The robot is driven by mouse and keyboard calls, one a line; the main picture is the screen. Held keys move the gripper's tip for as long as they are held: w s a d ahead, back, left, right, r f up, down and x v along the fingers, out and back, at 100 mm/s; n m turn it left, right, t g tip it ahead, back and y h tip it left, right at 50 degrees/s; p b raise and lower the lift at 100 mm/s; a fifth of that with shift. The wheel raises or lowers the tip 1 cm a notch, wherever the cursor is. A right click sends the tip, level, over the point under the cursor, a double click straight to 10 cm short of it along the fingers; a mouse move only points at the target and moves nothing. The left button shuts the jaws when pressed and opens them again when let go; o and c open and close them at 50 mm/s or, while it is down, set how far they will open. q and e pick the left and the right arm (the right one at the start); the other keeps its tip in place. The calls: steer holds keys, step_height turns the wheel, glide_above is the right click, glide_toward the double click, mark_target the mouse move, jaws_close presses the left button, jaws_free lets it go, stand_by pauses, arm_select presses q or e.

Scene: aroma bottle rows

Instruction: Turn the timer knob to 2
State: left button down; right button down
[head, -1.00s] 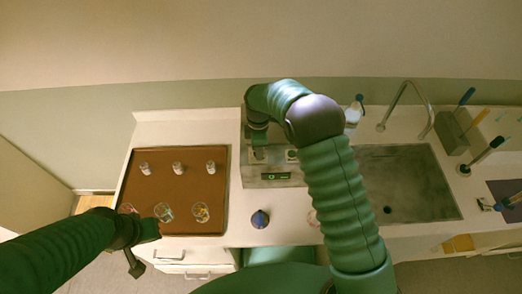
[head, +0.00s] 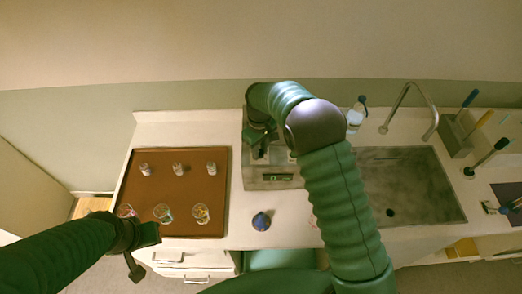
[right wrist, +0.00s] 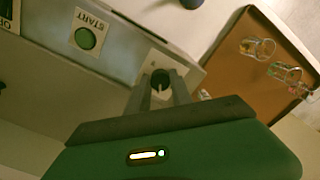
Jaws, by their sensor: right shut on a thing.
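The timer knob (right wrist: 160,80) is a small dark round knob with a light pointer line, on a white label on the grey device's front. The device (right wrist: 120,55) also carries a green START button (right wrist: 86,39). In the head view the device (head: 255,183) stands at the middle of the counter, partly hidden by my right arm. My right gripper (right wrist: 160,92) is shut on the knob, a finger at each side. It also shows in the head view (head: 262,148). The knob's numbers cannot be read. My left gripper (head: 138,258) is by the tray's front left corner; its jaws are unclear.
A brown tray (head: 180,190) with two rows of small glass vessels lies left of the device. A dark blue flask (head: 261,221) stands in front of the device. A sink (head: 410,180) with a tap is at the right. A white bottle (head: 355,116) stands behind my right arm.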

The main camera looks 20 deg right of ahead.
steer(key=shift+w+a+r+m, duration=0.2)
steer(key=shift+w+m, duration=0.1)
steer(key=shift+m, duration=0.2)
steer(key=shift+d, duration=0.15)
steer(key=c, duration=1.5)
jaws_free()
steer(key=shift+o, duration=1.9)
steer(key=shift+f, duration=0.2)
steer(key=shift+r, duration=0.35)
step_height(320, 180, up, 16)
steer(key=b, duration=0.3)
